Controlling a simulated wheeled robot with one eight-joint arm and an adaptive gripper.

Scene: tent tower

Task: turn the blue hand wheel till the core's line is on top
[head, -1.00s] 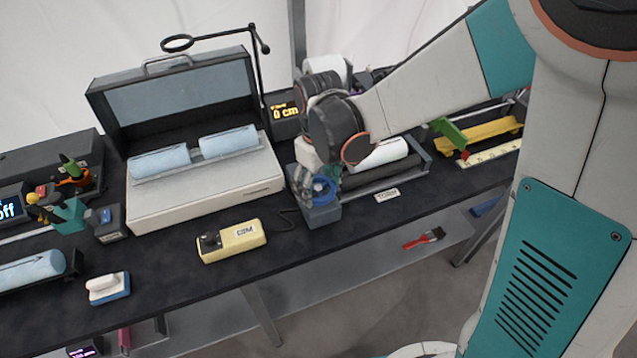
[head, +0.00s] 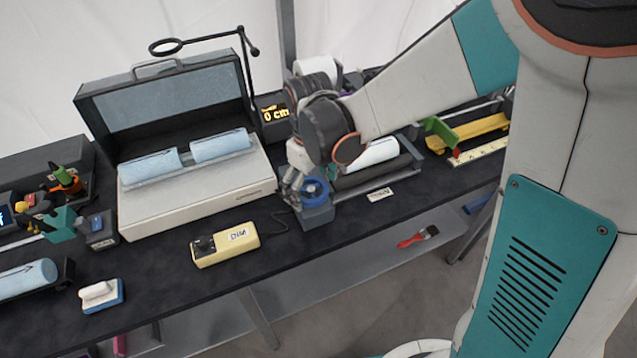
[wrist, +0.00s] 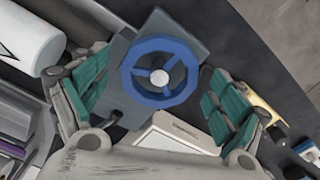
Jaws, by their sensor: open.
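The blue hand wheel (head: 314,191) sits on a grey block at the front end of the roller stand (head: 375,180). In the wrist view the wheel (wrist: 160,72) shows its full rim, spokes and pale hub. My gripper (wrist: 150,92) is open, with one green-padded finger on each side of the wheel, apart from its rim. In the head view my gripper (head: 293,183) is at the wheel's left side. The white core (head: 370,154) lies on the stand, partly behind my arm; a bit of it shows in the wrist view (wrist: 28,40) with a dark mark.
A yellow hand control (head: 225,243) lies on the dark bench left of the wheel. A white box with an open lid (head: 200,195) holds two blue rolls behind it. A label plate (head: 380,194) lies by the front edge.

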